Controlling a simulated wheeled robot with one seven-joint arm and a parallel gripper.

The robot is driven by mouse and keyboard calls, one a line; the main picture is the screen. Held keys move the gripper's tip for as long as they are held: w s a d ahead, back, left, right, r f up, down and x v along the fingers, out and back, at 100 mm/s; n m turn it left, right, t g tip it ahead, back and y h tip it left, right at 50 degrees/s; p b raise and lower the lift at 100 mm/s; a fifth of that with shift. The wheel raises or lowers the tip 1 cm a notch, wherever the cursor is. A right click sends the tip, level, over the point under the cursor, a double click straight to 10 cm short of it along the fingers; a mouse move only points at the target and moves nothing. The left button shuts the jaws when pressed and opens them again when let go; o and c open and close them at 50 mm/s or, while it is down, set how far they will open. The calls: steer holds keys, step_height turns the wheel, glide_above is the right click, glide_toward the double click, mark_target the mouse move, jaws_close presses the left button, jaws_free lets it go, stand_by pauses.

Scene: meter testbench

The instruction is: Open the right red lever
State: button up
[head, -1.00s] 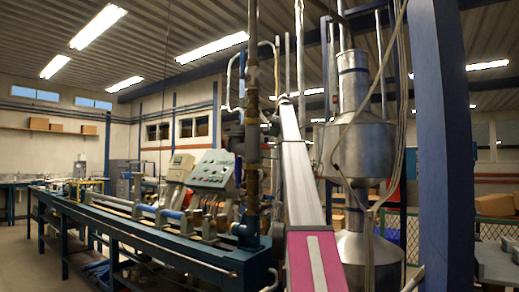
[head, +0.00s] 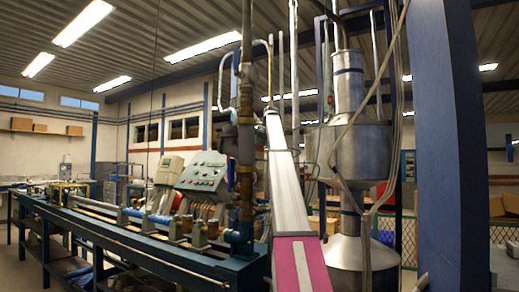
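I cannot make out a red lever in the head view. A dark blue test bench (head: 225,268) runs from the far left toward the lower middle. A pipe line with blue and brass-coloured fittings (head: 160,219) lies along its top. A pale green control panel (head: 203,172) with dials and buttons stands tilted behind the pipe line. A tall dark pipe (head: 246,110) rises at the near end of the bench and hides part of what is behind it. My gripper is not in view.
A large metal tank (head: 362,150) stands right of centre, with loose hoses hanging in front. A thick blue column (head: 452,150) stands at the right. A green mesh fence (head: 408,235) shows behind the tank. Bare floor (head: 25,270) shows at the lower left.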

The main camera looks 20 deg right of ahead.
steer(key=shift+x, duration=1.3)
jaws_close()
steer(key=shift+a+f+t+y, duration=0.2)
steer(key=shift+f+t+y, duration=0.4)
steer(key=shift+f+t, duration=0.25)
steer(key=shift+w+a+f+t+y, duration=0.7)
steer(key=shift+w+t+y, duration=0.25)
steer(key=shift+t+y, duration=0.5)
steer(key=shift+w+a+f+t+y, duration=0.7)
steer(key=shift+w+t+y, duration=0.3)
steer(key=shift+t, duration=0.7)
steer(key=shift+w+a+f+t+y, duration=0.6)
steer(key=shift+w+f+t+y, duration=0.25)
steer(key=shift+t+y, duration=0.6)
steer(key=shift+r+t, duration=0.1)
steer(key=shift+t, duration=0.15)
